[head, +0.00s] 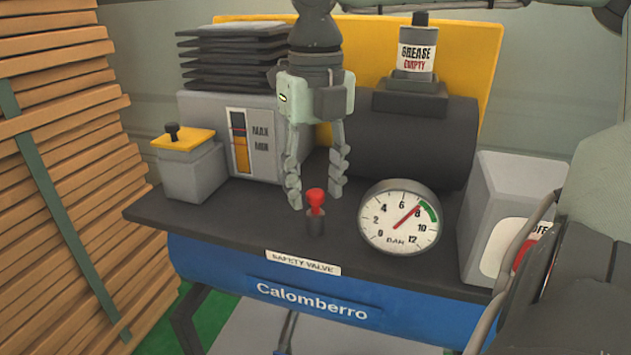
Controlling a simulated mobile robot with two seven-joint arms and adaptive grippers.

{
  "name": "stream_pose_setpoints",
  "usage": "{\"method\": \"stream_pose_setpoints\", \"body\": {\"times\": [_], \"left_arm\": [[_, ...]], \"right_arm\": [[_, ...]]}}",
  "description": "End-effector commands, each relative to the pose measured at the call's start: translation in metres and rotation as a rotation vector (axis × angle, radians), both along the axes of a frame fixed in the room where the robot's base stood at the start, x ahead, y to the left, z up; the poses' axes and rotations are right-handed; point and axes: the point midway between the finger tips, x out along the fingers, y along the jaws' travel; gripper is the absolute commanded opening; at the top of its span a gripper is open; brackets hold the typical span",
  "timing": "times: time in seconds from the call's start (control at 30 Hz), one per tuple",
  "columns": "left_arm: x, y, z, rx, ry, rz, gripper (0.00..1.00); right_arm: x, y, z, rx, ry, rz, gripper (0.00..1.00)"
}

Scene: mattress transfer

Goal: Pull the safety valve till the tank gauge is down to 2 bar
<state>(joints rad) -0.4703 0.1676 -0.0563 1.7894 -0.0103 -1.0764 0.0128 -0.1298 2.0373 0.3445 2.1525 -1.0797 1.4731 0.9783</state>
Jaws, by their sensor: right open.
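The safety valve (316,221) stands upright on the dark top of the blue tank (220,271), with a red knob above a dark stem. A "SAFETY VALVE" label (303,263) is on the front edge below it. The round tank gauge (399,218) is to the right of the valve, and its red needle points at about 8 bar, at the start of the green band. My right gripper (316,197) points down with its fingers open, one on each side of the red knob in the picture. I see no contact, and depth is hard to judge. My left gripper is not in view.
An oil-level box (262,146) and a small yellow-lidded box (187,163) stand left. A dark motor (420,143) with a grease cup (416,52) is behind the gauge. A switch box (507,180) is right. Stacked wooden slats (62,150) fill the left side.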

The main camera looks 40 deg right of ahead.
Motion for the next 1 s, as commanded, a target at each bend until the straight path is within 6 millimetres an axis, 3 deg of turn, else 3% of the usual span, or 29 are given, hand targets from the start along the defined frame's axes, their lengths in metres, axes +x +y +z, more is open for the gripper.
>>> {"method": "stream_pose_setpoints", "body": {"times": [0.23,0.6,0.87,1.0], "left_arm": [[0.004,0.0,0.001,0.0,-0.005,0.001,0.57],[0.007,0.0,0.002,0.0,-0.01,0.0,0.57],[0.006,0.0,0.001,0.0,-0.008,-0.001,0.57],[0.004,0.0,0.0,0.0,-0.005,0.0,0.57]], "right_arm": [[0.0,0.0,-0.001,0.0,0.0,0.0,0.44],[0.0,0.0,-0.001,0.0,0.0,0.0,0.0],[0.0,0.0,-0.001,0.0,0.0,0.0,0.0],[0.001,-0.001,0.01,-0.003,-0.003,0.0,0.0]]}}
